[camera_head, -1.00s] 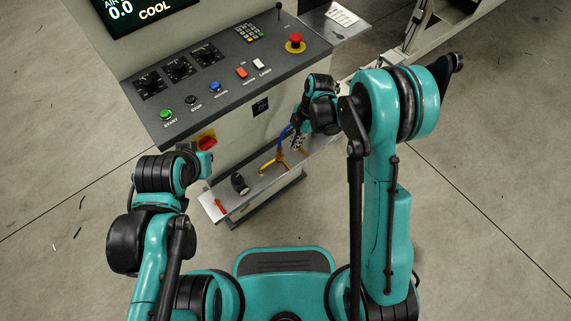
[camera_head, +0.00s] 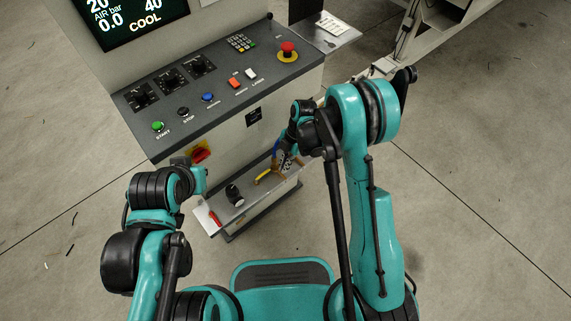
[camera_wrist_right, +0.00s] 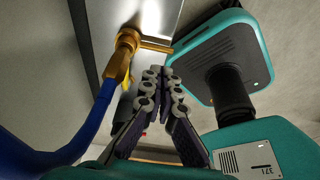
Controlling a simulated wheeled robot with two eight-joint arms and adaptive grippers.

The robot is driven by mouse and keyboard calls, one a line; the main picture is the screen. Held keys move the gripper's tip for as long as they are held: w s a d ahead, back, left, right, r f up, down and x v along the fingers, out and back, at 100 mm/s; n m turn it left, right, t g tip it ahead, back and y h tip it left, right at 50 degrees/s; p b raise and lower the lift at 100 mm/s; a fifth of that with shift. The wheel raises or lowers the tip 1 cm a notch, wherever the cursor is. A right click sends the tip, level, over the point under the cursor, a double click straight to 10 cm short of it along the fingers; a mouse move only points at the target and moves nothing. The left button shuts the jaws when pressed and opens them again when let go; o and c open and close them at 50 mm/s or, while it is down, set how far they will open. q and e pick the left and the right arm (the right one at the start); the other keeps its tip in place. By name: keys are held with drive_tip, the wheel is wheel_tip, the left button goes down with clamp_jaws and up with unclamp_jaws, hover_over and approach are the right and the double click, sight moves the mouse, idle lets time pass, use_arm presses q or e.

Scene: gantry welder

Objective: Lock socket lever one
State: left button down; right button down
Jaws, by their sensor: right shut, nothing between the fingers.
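A steel shelf (camera_head: 247,206) juts from the base of the machine. On it are a brass and yellow fitting (camera_head: 263,176) with a blue hose, a black cylindrical part (camera_head: 234,194) and a red piece (camera_head: 213,217). In the right wrist view, the brass fitting (camera_wrist_right: 123,58) has the blue hose (camera_wrist_right: 88,130) on it, and a flat brass bar (camera_wrist_right: 156,46) sticks out to the right. My right gripper (camera_wrist_right: 165,73) is shut and empty, its tips just below this bar, apparently apart from it. It also shows in the head view (camera_head: 286,160), beside the fitting.
The sloping control panel (camera_head: 215,90) with buttons and a red emergency stop (camera_head: 287,51) stands above the shelf. A red and yellow switch (camera_head: 201,152) is on the front, close to my left arm. Open floor (camera_head: 480,220) lies to the right.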

sight(278, 182)
drive_tip(key=b+x, duration=0.2)
drive_tip(key=x, duration=0.4)
drive_tip(key=shift+r, duration=0.1)
